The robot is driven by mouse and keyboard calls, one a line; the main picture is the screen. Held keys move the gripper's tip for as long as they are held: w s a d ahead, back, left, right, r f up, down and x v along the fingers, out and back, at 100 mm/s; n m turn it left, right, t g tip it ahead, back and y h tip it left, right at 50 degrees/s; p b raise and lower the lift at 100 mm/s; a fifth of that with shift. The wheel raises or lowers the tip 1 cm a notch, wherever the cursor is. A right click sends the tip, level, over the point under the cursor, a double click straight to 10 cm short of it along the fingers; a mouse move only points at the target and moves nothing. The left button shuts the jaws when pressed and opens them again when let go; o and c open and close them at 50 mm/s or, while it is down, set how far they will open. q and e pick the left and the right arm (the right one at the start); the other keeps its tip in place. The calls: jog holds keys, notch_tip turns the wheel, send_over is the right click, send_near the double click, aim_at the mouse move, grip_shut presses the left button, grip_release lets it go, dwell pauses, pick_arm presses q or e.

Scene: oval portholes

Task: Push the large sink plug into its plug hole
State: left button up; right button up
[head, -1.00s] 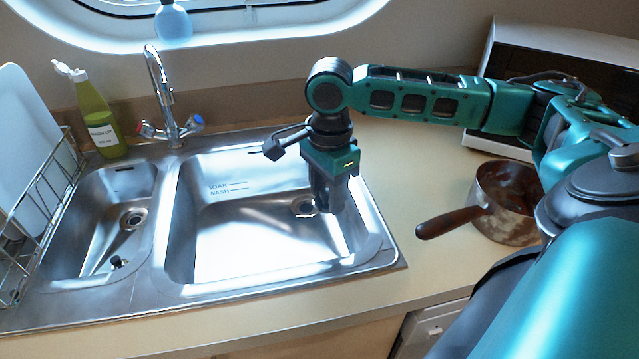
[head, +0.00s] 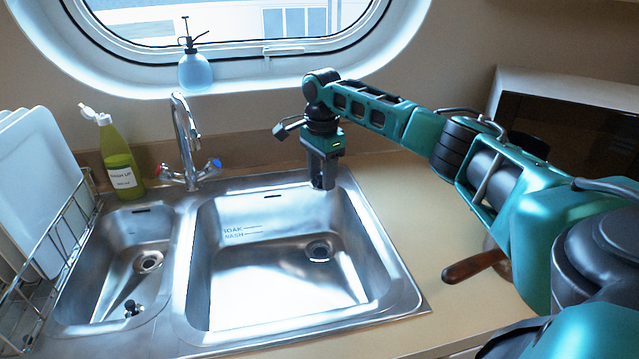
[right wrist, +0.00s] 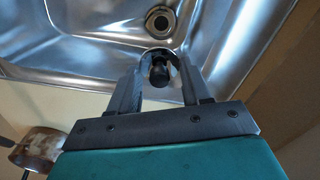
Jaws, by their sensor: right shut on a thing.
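My right gripper (head: 322,186) points down at the back right edge of the large sink basin (head: 235,285). In the right wrist view its fingers (right wrist: 160,75) are closed around a dark plug with a knob (right wrist: 160,70), which I take to be the large plug. In the head view the fingers hide most of it. The large basin's plug hole (head: 320,250) is open and shows in front of the gripper. It also shows in the right wrist view (right wrist: 160,22), apart from the held plug. My left gripper is not in view.
The small basin has its own plug hole (head: 148,262) and a small dark plug (head: 132,308) lying in it. A tap (head: 185,145) and a green bottle (head: 120,160) stand behind. A dish rack (head: 60,245) is at left. A pan handle (head: 473,266) lies right.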

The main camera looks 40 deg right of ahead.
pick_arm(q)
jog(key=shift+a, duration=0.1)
pick_arm(e)
jog(key=shift+w+d+f, duration=0.1)
jog(key=shift+w+d, duration=0.1)
jog(key=shift+w, duration=0.05)
send_over(321, 252)
jog(key=shift+f, duration=5.55)
notch_tip(321, 252, down, 4)
jog(key=b, duration=0.4)
jog(key=shift+f, duration=0.25)
notch_tip(321, 252, down, 4)
jog(key=b, duration=0.5)
jog(key=shift+f+b, duration=0.35)
jog(key=shift+b, duration=0.05)
jog(key=shift+f+b, duration=0.25)
jog(key=shift+b, duration=0.1)
jog(key=shift+f, duration=0.15)
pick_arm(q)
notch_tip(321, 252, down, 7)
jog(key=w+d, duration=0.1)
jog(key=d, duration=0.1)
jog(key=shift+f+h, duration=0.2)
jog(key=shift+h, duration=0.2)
pick_arm(e)
jog(key=shift+f, duration=0.1)
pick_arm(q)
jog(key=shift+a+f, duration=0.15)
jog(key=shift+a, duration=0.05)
